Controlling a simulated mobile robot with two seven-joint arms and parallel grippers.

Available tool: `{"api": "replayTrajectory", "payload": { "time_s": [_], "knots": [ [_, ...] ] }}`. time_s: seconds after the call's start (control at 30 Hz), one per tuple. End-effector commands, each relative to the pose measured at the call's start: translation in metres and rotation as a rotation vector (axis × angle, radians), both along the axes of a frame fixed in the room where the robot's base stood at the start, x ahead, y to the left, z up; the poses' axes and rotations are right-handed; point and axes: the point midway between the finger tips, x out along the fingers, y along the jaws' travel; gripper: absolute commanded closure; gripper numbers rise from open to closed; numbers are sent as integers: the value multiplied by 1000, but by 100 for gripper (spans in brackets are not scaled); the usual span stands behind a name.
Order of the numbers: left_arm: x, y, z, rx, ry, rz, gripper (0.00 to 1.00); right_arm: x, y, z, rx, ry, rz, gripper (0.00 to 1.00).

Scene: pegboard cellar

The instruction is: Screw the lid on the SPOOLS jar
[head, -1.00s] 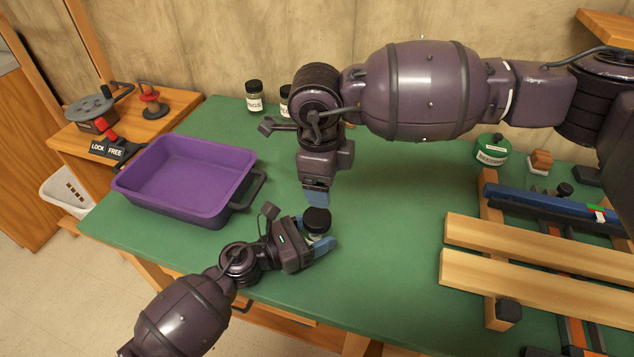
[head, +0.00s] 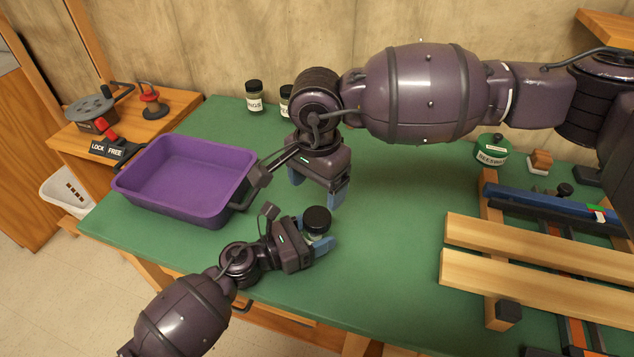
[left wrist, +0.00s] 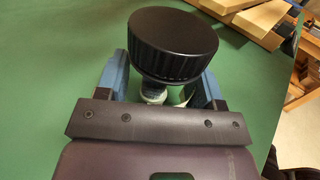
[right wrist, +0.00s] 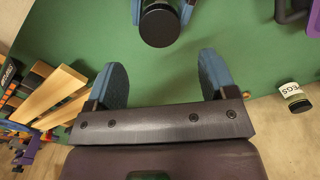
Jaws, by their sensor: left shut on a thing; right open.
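A small glass jar (left wrist: 152,92) stands upright at the front of the green bench, with a black ribbed lid (head: 317,220) on its mouth. No label on it can be read. The lid hides the jar's neck, so I cannot tell how tightly it sits. My left gripper (left wrist: 163,86) is shut on the jar's body, one blue finger on each side below the lid. My right gripper (head: 318,190) is open and empty, above and behind the lid. In the right wrist view the lid (right wrist: 160,25) lies beyond the open fingertips, touching neither.
A purple tray (head: 240,204) stands to the left. Other labelled jars stand by the back wall, including one reading PEGS (right wrist: 295,97). A green BEESWAX tin (head: 491,150) stands at the back right, behind wooden bars (head: 540,240). The bench right of the held jar is clear.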

Motion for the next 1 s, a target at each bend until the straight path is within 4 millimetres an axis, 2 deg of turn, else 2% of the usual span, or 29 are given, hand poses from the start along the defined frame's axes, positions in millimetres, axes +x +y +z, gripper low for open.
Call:
{"api": "replayTrajectory", "payload": {
  "time_s": [0.47,1.0],
  "knots": [
    [0,0,0,0,0,0,100,0,0,-5,-1,1,6,22],
    [0,0,0,0,-1,0,100,0,0,-71,-2,1,4,22]
  ]
}}
